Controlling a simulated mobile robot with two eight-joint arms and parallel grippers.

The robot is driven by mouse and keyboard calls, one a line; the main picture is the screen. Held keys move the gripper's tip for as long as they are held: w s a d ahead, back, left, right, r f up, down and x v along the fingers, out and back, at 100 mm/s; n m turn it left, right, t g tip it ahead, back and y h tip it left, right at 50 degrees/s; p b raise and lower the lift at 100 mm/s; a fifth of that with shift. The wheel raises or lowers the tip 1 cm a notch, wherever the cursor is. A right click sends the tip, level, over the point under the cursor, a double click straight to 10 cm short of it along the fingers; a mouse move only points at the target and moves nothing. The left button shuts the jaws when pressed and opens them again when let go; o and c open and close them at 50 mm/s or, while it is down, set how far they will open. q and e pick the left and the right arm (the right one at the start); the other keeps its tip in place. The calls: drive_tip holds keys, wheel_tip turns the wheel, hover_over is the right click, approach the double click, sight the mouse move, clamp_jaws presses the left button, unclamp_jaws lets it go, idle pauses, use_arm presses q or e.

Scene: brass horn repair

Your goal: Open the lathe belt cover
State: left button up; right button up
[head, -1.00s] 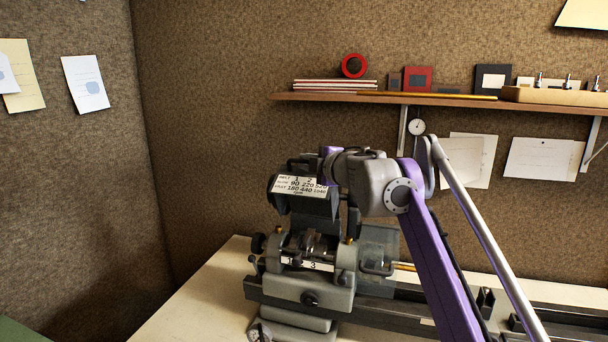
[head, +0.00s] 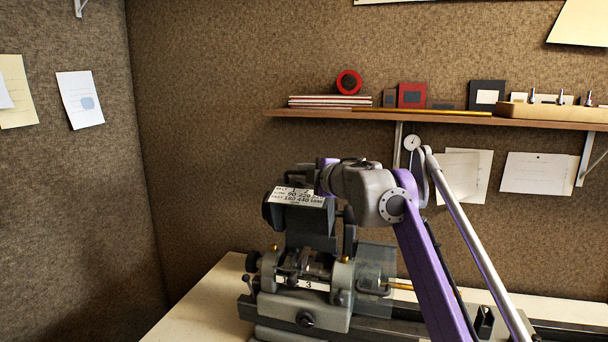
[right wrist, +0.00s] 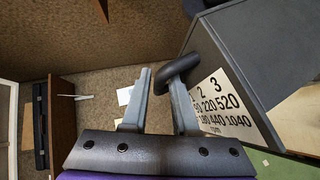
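The belt cover (head: 308,224) is a dark grey box on the lathe headstock (head: 305,305). It stands swung up, with its white speed label (head: 297,197) near the top and the pulleys (head: 303,268) exposed below. In the right wrist view the cover (right wrist: 262,50) fills the right side. A dark curved handle (right wrist: 185,66) sticks out from it toward my right gripper (right wrist: 159,78). The fingers are apart. The handle's end lies at the right fingertip, with a gap to the left finger; I cannot tell if they touch. My left gripper is not in view.
The lathe stands on a pale bench (head: 205,300) by a brown wall. A wooden shelf (head: 440,116) with small items runs above, behind my right arm. The bench left of the lathe is clear.

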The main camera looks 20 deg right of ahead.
drive_tip(key=shift+s, duration=0.1)
drive_tip(key=shift+s+d, duration=0.1)
drive_tip(key=shift+s, duration=0.25)
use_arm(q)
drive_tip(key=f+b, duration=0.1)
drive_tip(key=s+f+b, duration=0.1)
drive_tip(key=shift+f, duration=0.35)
use_arm(e)
drive_tip(key=v, duration=1)
